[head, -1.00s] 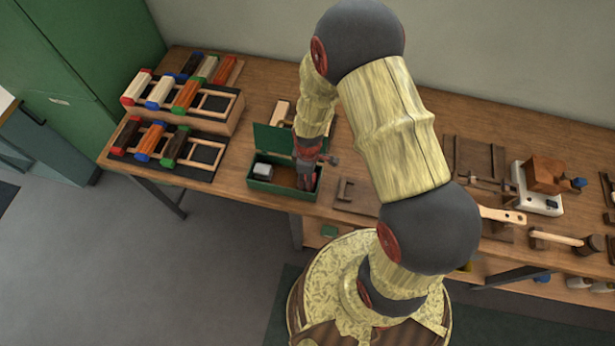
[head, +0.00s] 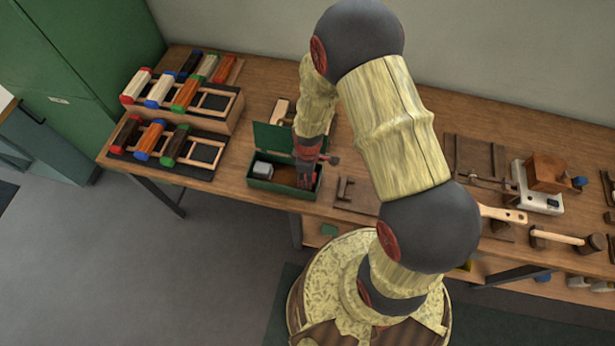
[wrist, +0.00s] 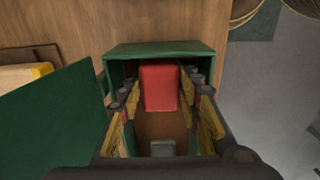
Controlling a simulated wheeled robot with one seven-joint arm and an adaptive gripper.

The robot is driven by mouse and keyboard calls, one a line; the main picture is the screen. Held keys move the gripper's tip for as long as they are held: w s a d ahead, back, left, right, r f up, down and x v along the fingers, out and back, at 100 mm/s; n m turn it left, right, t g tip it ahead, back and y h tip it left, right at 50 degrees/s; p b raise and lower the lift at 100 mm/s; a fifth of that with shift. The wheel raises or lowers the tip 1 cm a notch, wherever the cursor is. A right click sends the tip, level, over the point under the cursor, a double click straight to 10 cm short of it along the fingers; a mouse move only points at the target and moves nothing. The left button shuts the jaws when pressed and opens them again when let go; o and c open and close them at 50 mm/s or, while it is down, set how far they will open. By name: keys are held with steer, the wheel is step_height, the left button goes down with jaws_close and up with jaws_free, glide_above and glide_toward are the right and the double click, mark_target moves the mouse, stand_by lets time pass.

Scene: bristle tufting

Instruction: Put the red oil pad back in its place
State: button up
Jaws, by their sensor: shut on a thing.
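The red oil pad (wrist: 159,86) is a red block seen between my gripper's fingers in the wrist view. My gripper (head: 306,180) reaches down into the right end of the open green box (head: 281,190) on the bench. In the wrist view my gripper (wrist: 162,100) is shut on the pad, with a finger along each side. The pad is within the outline of the box (wrist: 160,48). Whether it touches the box floor cannot be told. In the head view the fingers hide the pad.
A grey block (head: 263,170) sits in the box's left end. The box's green lid (head: 272,138) stands open at the back. Racks of coloured-end brushes (head: 172,145) stand at left. A dark wooden fixture (head: 355,193) lies close to the box's right.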

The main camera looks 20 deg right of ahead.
steer(key=shift+f, duration=0.3)
steer(key=o, duration=1.2)
steer(key=shift+o, duration=1.4)
steer(key=shift+r, duration=0.15)
steer(key=shift+r+p, duration=3)
steer(key=shift+r, duration=1.4)
